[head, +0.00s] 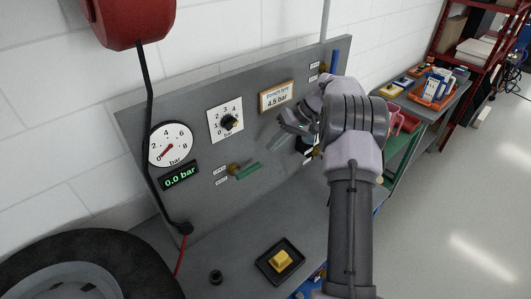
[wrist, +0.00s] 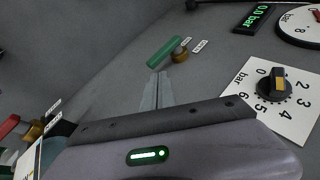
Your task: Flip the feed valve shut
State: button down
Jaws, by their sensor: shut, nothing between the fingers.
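A valve with a green lever (head: 247,172) and a brass body (head: 233,169) is on the grey panel, below the pressure gauge and knob. Two small labels, too small to read, sit beside it. In the wrist view the green lever (wrist: 166,51) lies just beyond my fingertips, with the brass body (wrist: 181,53) at its side. My gripper (head: 276,146) is shut and empty, to the right of the lever in the head view. In the wrist view its fingertips (wrist: 157,82) point towards the lever with a gap between. I cannot read which valve is the feed.
A blue lever (head: 334,62) is at the panel's upper right; a red lever (wrist: 9,126) shows in the wrist view. The display (head: 179,177) reads 0.0 bar. A black hose (head: 150,110) hangs at left. A black tray (head: 262,262) with a yellow block lies on the bench.

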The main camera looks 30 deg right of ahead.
jog(key=d, duration=0.1)
jog(key=d+r, duration=0.2)
jog(key=shift+s+d+r, duration=0.1)
jog(key=shift+s+d, duration=0.15)
jog(key=shift+d, duration=0.15)
